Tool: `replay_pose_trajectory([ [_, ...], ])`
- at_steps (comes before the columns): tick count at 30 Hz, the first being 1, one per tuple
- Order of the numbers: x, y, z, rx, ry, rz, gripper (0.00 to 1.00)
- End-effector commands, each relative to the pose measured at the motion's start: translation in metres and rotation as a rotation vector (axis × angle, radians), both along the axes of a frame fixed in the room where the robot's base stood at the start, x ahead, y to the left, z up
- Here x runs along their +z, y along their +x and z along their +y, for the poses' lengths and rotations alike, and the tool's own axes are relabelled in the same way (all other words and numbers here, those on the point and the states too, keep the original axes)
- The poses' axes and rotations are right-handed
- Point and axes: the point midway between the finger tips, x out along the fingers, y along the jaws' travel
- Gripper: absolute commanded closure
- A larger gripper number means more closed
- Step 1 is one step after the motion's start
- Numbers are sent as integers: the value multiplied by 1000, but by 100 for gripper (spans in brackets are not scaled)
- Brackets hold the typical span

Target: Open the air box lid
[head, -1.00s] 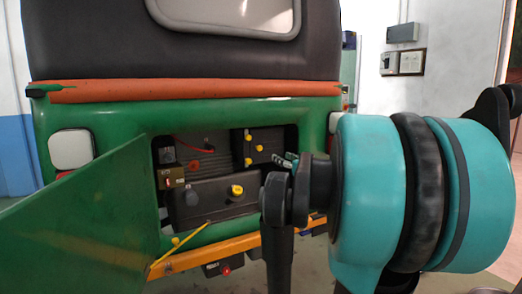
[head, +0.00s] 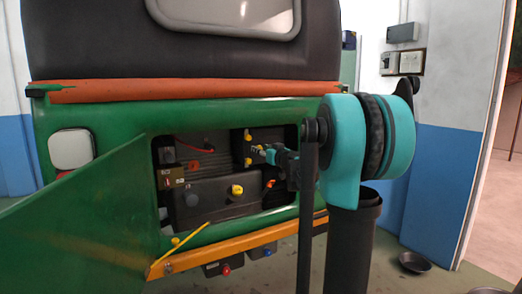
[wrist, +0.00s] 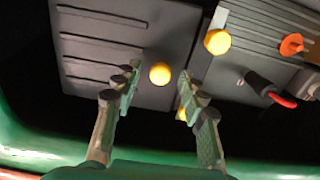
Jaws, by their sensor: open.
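The open rear compartment of the green rickshaw holds a dark ribbed panel with a yellow knob, which looks like the air box lid (wrist: 100,45). It lies flat against its box, at the upper right of the compartment in the head view. My gripper (head: 261,150) reaches in from the right, in front of it. In the wrist view my gripper (wrist: 158,86) is open, with one finger on each side of the yellow knob (wrist: 160,73). Whether the fingers touch the knob cannot be told. My gripper hides part of the lid in the head view.
A green hatch door (head: 85,235) stands open at the left. A lower dark box with a yellow cap (head: 237,190) and a red cable (head: 190,148) lie beside the lid. The compartment's rim is close around my arm. An orange bumper (head: 225,240) runs below.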

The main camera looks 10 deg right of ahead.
Motion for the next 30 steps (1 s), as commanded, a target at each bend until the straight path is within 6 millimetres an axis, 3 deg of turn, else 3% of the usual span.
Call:
replay_pose_trajectory([
  [12,0,8,3,0,0,0,58],
  [22,0,7,3,0,0,0,99],
  [30,0,7,3,0,0,0,100],
])
